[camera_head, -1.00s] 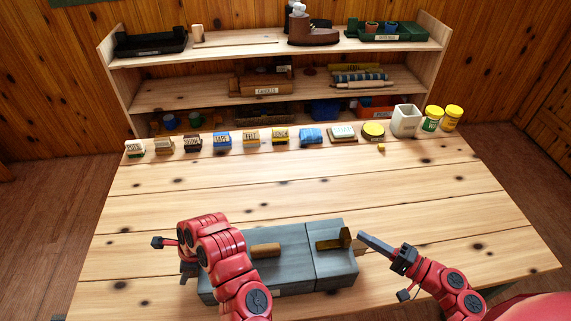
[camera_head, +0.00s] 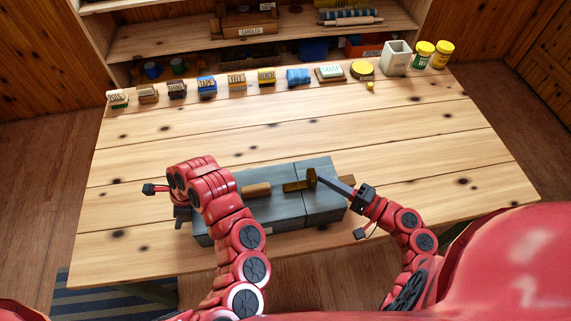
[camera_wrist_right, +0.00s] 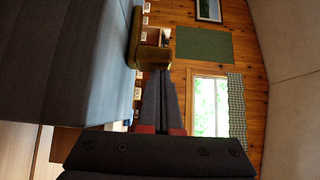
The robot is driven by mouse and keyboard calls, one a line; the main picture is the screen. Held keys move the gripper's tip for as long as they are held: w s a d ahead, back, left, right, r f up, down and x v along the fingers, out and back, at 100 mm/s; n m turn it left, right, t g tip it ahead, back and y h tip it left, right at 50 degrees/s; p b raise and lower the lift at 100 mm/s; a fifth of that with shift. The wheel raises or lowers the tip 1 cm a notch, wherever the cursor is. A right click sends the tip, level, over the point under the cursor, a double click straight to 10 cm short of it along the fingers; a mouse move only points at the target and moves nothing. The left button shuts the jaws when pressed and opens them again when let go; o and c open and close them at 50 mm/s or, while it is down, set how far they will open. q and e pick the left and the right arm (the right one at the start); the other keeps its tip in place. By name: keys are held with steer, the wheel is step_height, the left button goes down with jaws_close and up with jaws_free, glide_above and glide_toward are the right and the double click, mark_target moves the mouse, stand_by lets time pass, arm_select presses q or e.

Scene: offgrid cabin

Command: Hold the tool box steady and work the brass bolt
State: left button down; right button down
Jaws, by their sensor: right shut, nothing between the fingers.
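The grey-blue tool box (camera_head: 285,210) lies on the table's near part. The brass bolt (camera_head: 297,185) lies along its top, with an upright end plate (camera_head: 312,178) at its right. My right gripper (camera_head: 321,182) is shut and empty, its tips at the right face of that plate, seemingly touching it. In the right wrist view, the shut fingers (camera_wrist_right: 156,80) meet the bolt's brass end (camera_wrist_right: 153,57), beside the box's side (camera_wrist_right: 60,60). My left gripper (camera_head: 182,212) is at the box's left end; its fingers are mostly hidden by my arm.
Several small labelled boxes (camera_head: 207,86), a white pot (camera_head: 396,60) and yellow-lidded jars (camera_head: 424,54) line the table's back edge. The table's middle (camera_head: 270,130) is clear.

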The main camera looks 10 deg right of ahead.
arm_select(q)
steer(key=shift+w+d+f, duration=0.1)
steer(key=shift+d+f, duration=0.05)
steer(key=shift+d, duration=0.3)
arm_select(e)
steer(key=shift+s+a+f, duration=0.1)
steer(key=shift+a, duration=0.4)
arm_select(q)
steer(key=shift+a, duration=0.35)
arm_select(e)
steer(key=s+d, duration=0.6)
steer(key=d, duration=0.5)
steer(key=shift+s+d, duration=0.4)
arm_select(q)
steer(key=shift+c, duration=1.8)
jaws_free()
